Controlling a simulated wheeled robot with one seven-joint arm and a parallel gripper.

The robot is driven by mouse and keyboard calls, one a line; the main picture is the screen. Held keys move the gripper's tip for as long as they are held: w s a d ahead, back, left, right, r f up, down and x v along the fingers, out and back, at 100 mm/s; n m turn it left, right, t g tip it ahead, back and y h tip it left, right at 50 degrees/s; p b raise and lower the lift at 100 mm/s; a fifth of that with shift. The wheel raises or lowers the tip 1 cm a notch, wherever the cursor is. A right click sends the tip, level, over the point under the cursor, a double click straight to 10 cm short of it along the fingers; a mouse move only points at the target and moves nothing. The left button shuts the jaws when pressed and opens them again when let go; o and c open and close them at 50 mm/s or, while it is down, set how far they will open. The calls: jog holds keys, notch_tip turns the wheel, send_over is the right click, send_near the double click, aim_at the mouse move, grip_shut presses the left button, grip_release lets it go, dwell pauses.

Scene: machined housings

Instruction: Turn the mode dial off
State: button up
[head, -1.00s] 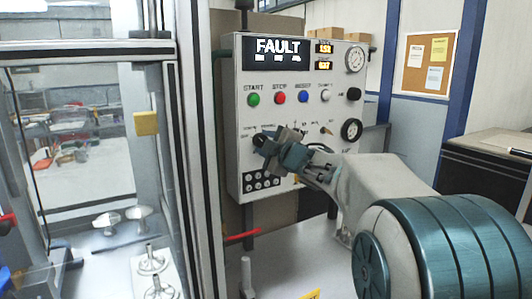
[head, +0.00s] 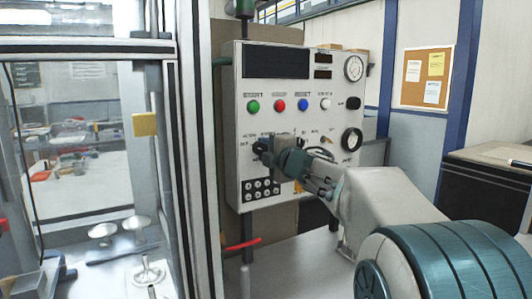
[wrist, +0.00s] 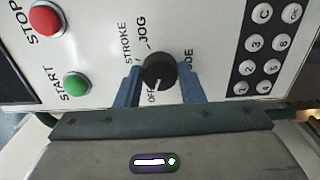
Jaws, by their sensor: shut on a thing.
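The mode dial (wrist: 159,71) is a round black knob on the white control panel (head: 235,130). In the wrist view my gripper (wrist: 160,88) has one blue finger on each side of it and is shut on it. The dial's white mark points down in that view, at the OFF label (wrist: 152,97). The STROKE label (wrist: 127,44) and the JOG label (wrist: 141,34) lie at other positions around it. In the head view my gripper (head: 266,148) is against the panel and largely hides the dial. The panel's large display (head: 276,60) is dark.
Green START (head: 253,106), red STOP (head: 280,105) and blue buttons sit above my gripper. A black keypad (head: 261,189) is just below it. A glazed machine frame (head: 185,150) stands close on the left. A red lever (head: 243,244) sticks out below the panel.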

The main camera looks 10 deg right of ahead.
jog(key=o, duration=1)
jog(key=v, duration=1.4)
jog(key=shift+b, duration=0.35)
jog(key=shift+w, duration=0.1)
